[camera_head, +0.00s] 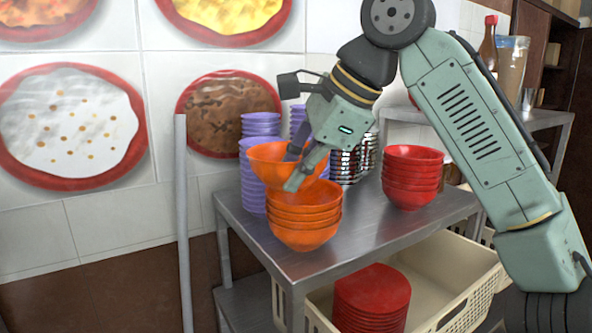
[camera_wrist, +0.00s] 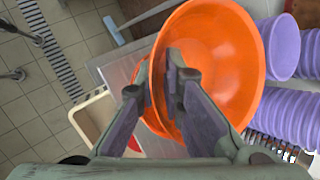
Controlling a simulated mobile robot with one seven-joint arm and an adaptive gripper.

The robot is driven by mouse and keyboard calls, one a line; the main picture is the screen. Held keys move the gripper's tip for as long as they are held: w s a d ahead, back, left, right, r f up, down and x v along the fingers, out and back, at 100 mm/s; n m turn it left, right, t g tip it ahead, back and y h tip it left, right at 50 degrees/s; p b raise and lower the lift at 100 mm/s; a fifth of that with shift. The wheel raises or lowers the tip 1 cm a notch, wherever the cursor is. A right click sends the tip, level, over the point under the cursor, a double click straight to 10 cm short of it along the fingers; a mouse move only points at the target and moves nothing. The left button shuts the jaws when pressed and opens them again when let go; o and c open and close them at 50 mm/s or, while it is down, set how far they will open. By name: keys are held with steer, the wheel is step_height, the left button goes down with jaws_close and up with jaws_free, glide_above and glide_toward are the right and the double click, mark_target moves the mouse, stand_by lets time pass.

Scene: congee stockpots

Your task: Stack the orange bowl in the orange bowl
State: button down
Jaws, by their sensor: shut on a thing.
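One orange bowl (camera_head: 268,170) is held by its rim in my gripper (camera_head: 298,165), which is shut on it. The bowl is slightly tilted and is above and a little left of a stack of several orange bowls (camera_head: 305,232) on the metal table's front left corner. From the head view I cannot tell whether the held bowl touches the stack. In the wrist view the held bowl (camera_wrist: 235,50) fills the upper middle, with its wall between the fingers of my gripper (camera_wrist: 160,78). The stack is mostly hidden behind it there.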

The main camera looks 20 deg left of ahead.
steer(key=shift+f+b, duration=0.3)
steer(key=shift+f, duration=0.3)
steer(key=c, duration=1.7)
jaws_free()
steer(key=shift+r, duration=0.15)
